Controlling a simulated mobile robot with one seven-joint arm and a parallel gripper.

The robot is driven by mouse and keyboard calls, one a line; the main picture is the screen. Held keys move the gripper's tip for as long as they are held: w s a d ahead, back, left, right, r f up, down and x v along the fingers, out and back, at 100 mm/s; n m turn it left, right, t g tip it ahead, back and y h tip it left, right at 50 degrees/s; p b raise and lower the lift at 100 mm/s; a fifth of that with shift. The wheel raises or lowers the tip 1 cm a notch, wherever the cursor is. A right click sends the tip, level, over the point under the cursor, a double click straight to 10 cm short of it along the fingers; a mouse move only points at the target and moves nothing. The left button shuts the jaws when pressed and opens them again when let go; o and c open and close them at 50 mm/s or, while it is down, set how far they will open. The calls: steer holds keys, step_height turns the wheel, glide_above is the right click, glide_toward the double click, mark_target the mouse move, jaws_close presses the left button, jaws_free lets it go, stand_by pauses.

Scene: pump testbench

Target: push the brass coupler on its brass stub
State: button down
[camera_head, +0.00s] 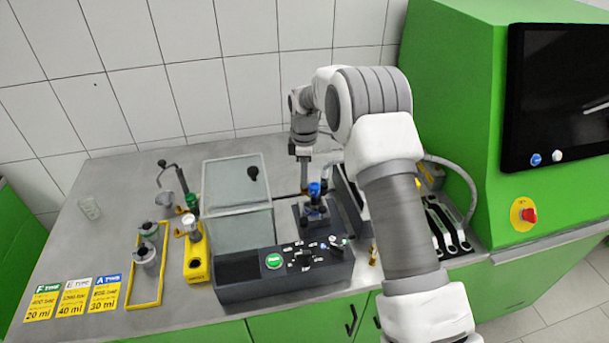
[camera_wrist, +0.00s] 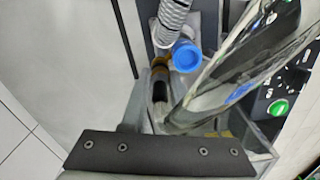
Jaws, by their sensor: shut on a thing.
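The brass coupler (camera_wrist: 160,68) shows in the wrist view as a brass ring at the end of a dark sleeve (camera_wrist: 160,90), between the grey parts of my gripper (camera_wrist: 152,112). My gripper is shut on this piece. In the head view my gripper (camera_head: 304,185) points down just behind and left of a blue-capped fitting (camera_head: 314,190) on the dark test block. The blue cap (camera_wrist: 186,54) is close beside the brass ring in the wrist view. I cannot make out the brass stub apart from the coupler, nor whether the two touch.
A ribbed grey hose (camera_wrist: 172,20) rises beside the blue cap. A clear-lidded box (camera_head: 238,200) stands left of my gripper, with a control panel (camera_head: 310,258) in front. A green cabinet (camera_head: 460,110) bounds the right. The bench at the back left is mostly clear.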

steer(key=shift+f, duration=0.3)
stand_by(0.5)
steer(key=c, duration=0.6)
jaws_free()
steer(key=shift+r+p, duration=1.8)
steer(key=shift+r, duration=1.8)
